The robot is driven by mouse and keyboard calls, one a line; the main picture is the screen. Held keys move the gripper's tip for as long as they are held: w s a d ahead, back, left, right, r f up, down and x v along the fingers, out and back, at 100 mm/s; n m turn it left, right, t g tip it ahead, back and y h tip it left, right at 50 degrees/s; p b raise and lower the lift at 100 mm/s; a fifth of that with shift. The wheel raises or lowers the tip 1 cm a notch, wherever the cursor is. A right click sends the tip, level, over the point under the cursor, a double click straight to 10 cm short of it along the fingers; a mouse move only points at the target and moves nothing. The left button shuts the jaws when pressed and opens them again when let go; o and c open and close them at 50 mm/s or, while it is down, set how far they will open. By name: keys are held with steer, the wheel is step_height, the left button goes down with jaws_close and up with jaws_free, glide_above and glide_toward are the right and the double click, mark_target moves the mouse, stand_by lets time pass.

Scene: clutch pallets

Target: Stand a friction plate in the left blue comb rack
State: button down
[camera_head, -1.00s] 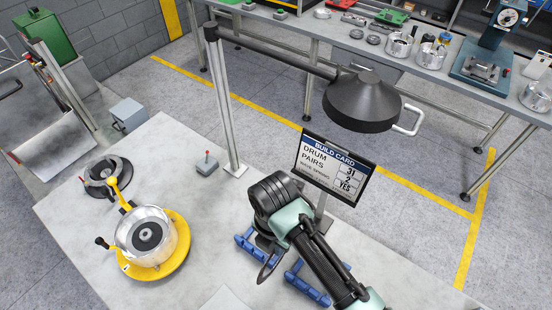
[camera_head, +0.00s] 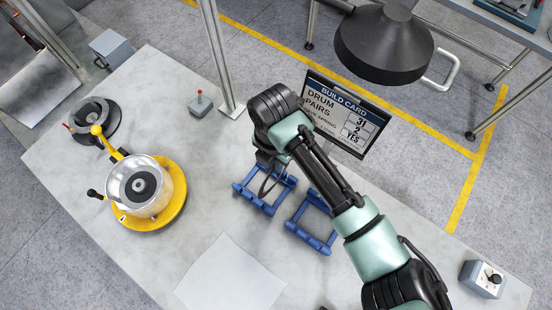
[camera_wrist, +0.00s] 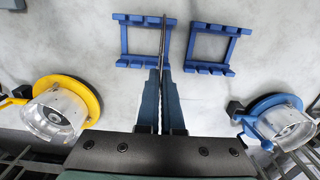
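The left blue comb rack (camera_head: 248,201) lies on the grey bench under my gripper; it also shows at the top of the wrist view (camera_wrist: 123,42). The right blue comb rack (camera_head: 308,237) lies beside it, empty, also in the wrist view (camera_wrist: 232,50). My gripper (camera_wrist: 161,75) is shut on a thin dark friction plate (camera_wrist: 163,38), seen edge-on in the wrist view. The plate stands upright over the right part of the left rack. In the head view the wrist partly covers plate and rack. I cannot tell whether the plate touches the slots.
A yellow drum fixture (camera_head: 145,190) stands at left, with a dark round part (camera_head: 95,120) behind it. A blue drum fixture (camera_wrist: 282,122) shows at right in the wrist view. The build card (camera_head: 345,115) and lamp (camera_head: 385,42) stand behind my arm. A white sheet (camera_head: 230,275) lies in front.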

mark_target(276, 182)
steer(key=shift+f+b, duration=3.7)
steer(key=shift+f, duration=1.25)
steer(key=c, duration=1)
jaws_free()
step_height(276, 182, up, 8)
steer(key=p, duration=0.7)
steer(key=shift+r, duration=0.1)
